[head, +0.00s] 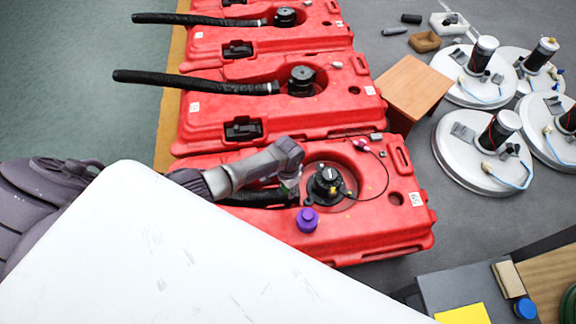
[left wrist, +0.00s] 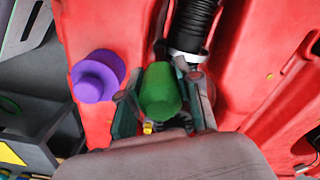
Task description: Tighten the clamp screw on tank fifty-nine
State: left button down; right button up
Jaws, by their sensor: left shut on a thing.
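The nearest red tank (head: 370,225) carries a black round fitting (head: 325,184) in a recess, with a black hose (head: 258,197) running to it from the left. My left gripper (head: 290,188) is low over the tank, just left of the fitting. In the left wrist view it (left wrist: 163,112) is shut on a green handle-like thing (left wrist: 160,90), beside the hose end (left wrist: 190,40). A small yellow piece shows near the green thing's lower end. The clamp screw cannot be made out clearly. My right gripper is not in view.
A purple cap (head: 307,219) stands on the tank just in front of my left gripper. More red tanks (head: 340,105) with black hoses lie behind. A wooden block (head: 412,88) and several white discs with cylinders (head: 478,150) are at right.

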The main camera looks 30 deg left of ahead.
pick_arm(q)
jog(key=m, duration=0.2)
jog(key=shift+m, duration=1.4)
jog(key=shift+m+b, duration=0.3)
jog(key=shift+m, duration=0.6)
jog(key=m, duration=0.3)
jog(key=shift+m, duration=0.4)
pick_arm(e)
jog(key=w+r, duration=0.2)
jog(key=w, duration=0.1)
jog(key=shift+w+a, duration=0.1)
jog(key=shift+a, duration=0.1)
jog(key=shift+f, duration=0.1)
